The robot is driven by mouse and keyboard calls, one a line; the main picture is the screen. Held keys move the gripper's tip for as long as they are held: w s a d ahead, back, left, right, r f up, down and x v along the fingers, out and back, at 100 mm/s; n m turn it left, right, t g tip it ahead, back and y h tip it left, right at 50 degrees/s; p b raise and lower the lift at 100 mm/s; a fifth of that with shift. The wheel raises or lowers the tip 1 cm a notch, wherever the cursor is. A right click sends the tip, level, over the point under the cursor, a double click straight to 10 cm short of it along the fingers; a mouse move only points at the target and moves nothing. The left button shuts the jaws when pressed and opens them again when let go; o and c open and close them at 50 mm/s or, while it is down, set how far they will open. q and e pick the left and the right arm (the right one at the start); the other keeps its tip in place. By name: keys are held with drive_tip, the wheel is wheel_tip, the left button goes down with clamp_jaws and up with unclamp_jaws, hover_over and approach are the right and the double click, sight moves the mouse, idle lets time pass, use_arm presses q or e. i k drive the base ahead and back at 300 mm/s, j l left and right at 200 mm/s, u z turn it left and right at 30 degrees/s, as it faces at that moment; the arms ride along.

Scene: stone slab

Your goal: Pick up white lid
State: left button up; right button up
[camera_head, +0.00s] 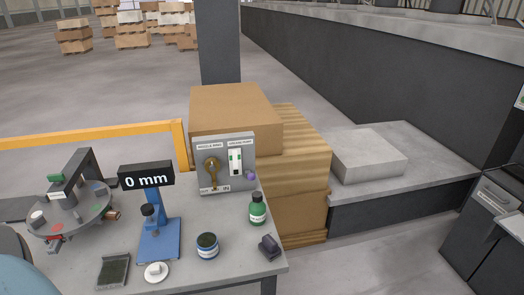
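A small round white lid (156,272) with a raised centre lies on the grey table (230,262) near its front edge. It is just in front of the blue stand (160,240) with the black "0 mm" display. An open-looking blue-and-white jar (207,246) with dark contents stands to its right, apart from it. A shallow tray (113,270) with dark contents lies to its left. Neither of my grippers can be made out in the head view.
A green bottle (257,210), a dark small block (269,246) and an upright panel (226,165) stand to the right. A round turntable device (72,210) is at the left. Cardboard boxes (228,108) and a stone slab (368,153) lie beyond the table.

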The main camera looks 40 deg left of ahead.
sight(156, 272)
drive_tip(key=u, duration=1.6)
